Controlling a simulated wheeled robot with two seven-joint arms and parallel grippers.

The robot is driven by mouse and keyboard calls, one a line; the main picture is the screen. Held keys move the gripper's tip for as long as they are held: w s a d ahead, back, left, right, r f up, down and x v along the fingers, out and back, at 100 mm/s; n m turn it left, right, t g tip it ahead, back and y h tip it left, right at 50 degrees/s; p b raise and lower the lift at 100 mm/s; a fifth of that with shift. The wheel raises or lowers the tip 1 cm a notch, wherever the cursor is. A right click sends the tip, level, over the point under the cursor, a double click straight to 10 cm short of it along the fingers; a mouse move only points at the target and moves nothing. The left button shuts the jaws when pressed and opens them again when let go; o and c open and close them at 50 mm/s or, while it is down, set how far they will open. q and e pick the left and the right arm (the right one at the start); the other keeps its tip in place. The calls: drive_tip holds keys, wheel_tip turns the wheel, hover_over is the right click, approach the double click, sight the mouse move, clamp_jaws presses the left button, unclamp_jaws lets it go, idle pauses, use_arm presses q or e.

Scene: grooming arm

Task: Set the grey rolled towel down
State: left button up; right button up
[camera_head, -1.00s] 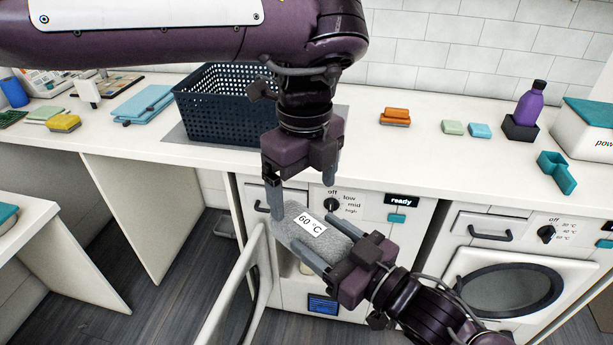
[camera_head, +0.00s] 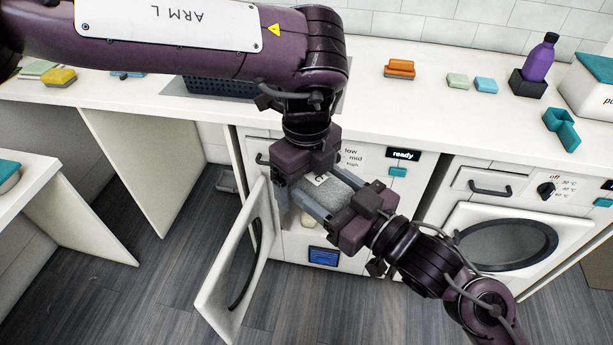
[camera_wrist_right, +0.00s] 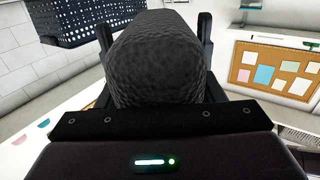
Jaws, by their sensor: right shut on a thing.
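The grey rolled towel (camera_head: 323,194) is held in the air in front of the washer with the open door, below the counter's front edge. It has a white label, mostly covered. My right gripper (camera_head: 318,192) is shut on it, with a finger along each side. In the right wrist view the towel (camera_wrist_right: 158,62) fills the space between the fingers. My left gripper (camera_head: 302,188) is above the towel's far-left end, pointing down, jaws apart. One left finger shows beside the towel's end; the other is mostly hidden, so contact cannot be told.
A dark basket (camera_head: 220,87) stands on the white counter (camera_head: 420,125), partly behind my left arm. An open appliance door (camera_head: 232,262) sticks out below. Orange (camera_head: 399,67), green and blue blocks and a purple bottle (camera_head: 540,58) stand along the counter. Its front middle is clear.

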use_arm(q)
drive_tip(key=c, duration=1)
drive_tip(key=shift+c, duration=0.6)
use_arm(e)
drive_tip(key=o, duration=1.2)
drive_tip(key=shift+c, duration=0.2)
